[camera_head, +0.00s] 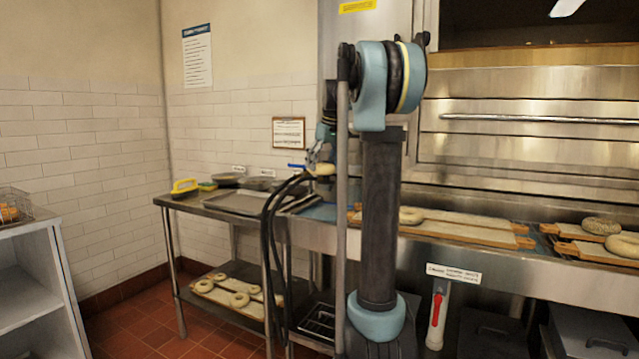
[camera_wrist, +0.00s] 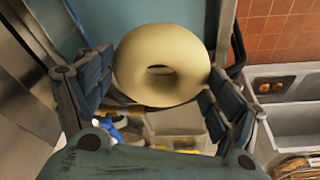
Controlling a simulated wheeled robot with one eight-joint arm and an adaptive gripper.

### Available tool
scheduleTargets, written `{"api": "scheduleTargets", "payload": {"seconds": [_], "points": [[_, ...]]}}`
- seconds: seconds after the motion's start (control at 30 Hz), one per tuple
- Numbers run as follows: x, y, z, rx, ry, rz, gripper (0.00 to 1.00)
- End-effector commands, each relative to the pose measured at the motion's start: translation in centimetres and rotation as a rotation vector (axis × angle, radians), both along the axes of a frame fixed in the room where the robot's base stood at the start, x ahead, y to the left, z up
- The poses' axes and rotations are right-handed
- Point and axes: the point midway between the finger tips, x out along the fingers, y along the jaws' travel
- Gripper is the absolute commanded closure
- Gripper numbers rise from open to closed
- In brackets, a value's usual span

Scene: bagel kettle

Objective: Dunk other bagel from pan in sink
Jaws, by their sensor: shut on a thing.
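My gripper (camera_head: 319,158) is shut on a pale, plain bagel (camera_wrist: 150,52), which also shows in the head view (camera_head: 322,169). In the wrist view, the bagel sits between the two dark padded fingers (camera_wrist: 158,84), its hole facing the camera. In the head view, my gripper is above the counter, near the blue area (camera_head: 322,211) that looks like the sink. My arm hides part of that area, and I cannot make out its inside. Dark round pans (camera_head: 228,178) sit at the back of the left table; which pan the task means is unclear.
A metal tray (camera_head: 238,204) and a yellow-handled tool (camera_head: 184,186) lie on the left table. Boards with bagels (camera_head: 470,227) lie along the right counter. More bagels rest on a low shelf board (camera_head: 229,298). A white shelf unit (camera_head: 38,280) stands far left.

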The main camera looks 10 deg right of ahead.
Motion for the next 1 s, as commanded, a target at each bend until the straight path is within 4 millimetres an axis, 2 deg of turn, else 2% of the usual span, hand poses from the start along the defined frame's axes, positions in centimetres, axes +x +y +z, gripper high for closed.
{"api": "scheduleTargets", "payload": {"seconds": [0.37,0.7,1.0], "points": [[0.0,-0.8,-0.3,0.0,0.0,-0.01,0.42],[0.0,0.4,-6.3,0.0,0.0,-0.01,0.42],[-0.1,0.5,-8.5,0.0,0.0,-0.011,0.42]]}}
